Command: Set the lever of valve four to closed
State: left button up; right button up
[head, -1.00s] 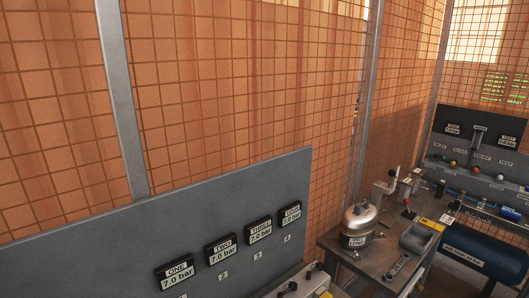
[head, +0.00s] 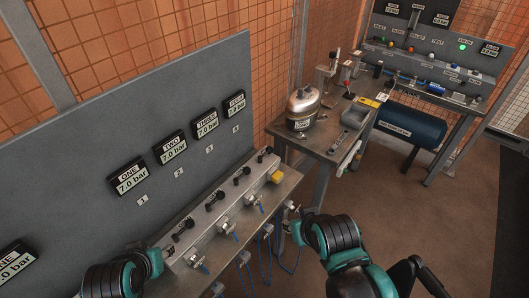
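Valve four's black lever (head: 264,153) stands at the far end of the grey valve manifold (head: 228,205), nearest the number 4 label (head: 236,129). It is too small to tell its exact setting. Gauge FOUR (head: 235,105) hangs on the grey panel above it. My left arm's end (head: 135,272) is at the bottom left, beside the near end of the manifold. My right arm's end (head: 320,235) is right of the bench, apart from the lever. The fingers of both grippers are not clear enough to judge.
Black levers one (head: 183,232), two (head: 212,201) and three (head: 240,177) line the manifold. Blue hoses (head: 268,262) hang in front. A table with a metal tank (head: 303,104) stands beyond. Brown floor is open at right.

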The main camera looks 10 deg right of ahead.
aim_at(269, 150)
jog(key=l+u, duration=0.25)
jog(key=l, duration=0.6)
jog(key=l+u, duration=0.3)
jog(key=l, duration=0.5)
jog(key=k+l+u, duration=0.1)
jog(key=l+u, duration=0.15)
jog(key=l, duration=0.55)
